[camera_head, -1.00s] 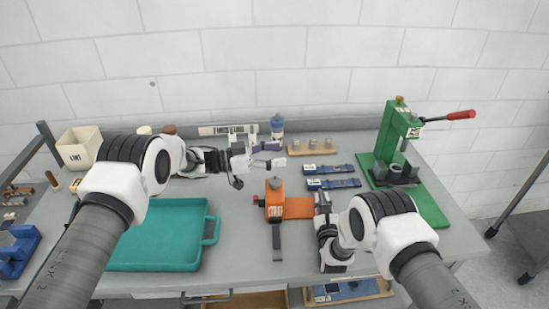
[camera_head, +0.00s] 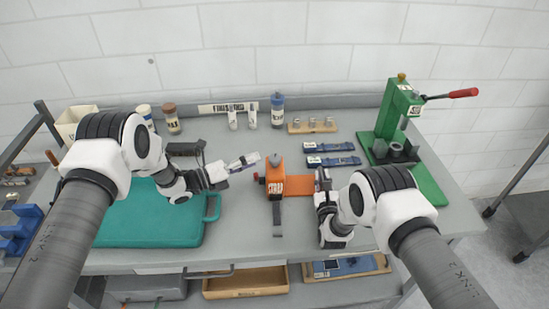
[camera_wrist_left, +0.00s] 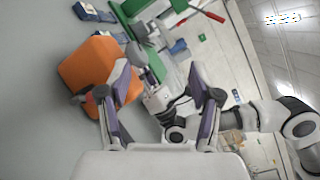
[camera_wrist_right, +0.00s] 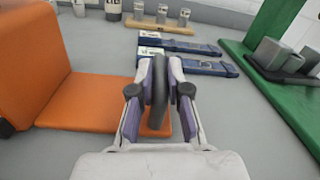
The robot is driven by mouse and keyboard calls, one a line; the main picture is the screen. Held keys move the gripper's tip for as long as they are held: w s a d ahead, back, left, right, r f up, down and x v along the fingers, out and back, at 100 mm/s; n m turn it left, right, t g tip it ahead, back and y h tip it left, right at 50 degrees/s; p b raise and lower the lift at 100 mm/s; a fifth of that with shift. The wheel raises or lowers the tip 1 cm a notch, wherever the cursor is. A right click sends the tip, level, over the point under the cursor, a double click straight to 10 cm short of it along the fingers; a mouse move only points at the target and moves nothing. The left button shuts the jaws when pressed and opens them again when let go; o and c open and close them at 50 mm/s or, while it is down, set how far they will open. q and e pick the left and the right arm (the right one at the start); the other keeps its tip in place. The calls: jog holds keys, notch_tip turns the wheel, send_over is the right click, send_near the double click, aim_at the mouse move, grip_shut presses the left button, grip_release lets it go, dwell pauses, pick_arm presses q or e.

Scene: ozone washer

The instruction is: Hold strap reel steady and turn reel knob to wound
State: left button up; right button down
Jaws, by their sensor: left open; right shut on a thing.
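My right gripper (camera_head: 322,178) is at the plate's right end. In the right wrist view it is shut on an upright dark grey grip piece (camera_wrist_right: 159,92). My left gripper (camera_head: 252,161) is open and empty, just left of the reel's top. In the left wrist view the reel (camera_wrist_left: 88,72) lies beside one open finger.
A teal tray (camera_head: 150,238) lies left, partly under my left arm. Two blue strap-like items (camera_head: 333,160) and a wooden block with metal pieces (camera_head: 312,127) lie behind. A green press (camera_head: 390,140) with a red handle stands right. Bottles line the back.

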aim_at(270, 160)
pick_arm(q)
notch_tip(270, 160, down, 3)
jog(key=s+a+m+t+y, duration=0.2)
jog(key=s+a+m, duration=0.1)
jog(key=m, duration=0.6)
jog(key=x, duration=1.2)
jog(key=shift+d+r, duration=0.15)
jog(key=shift+d, duration=0.1)
jog(key=shift+m+g+h, duration=0.3)
jog(key=c, duration=1.1)
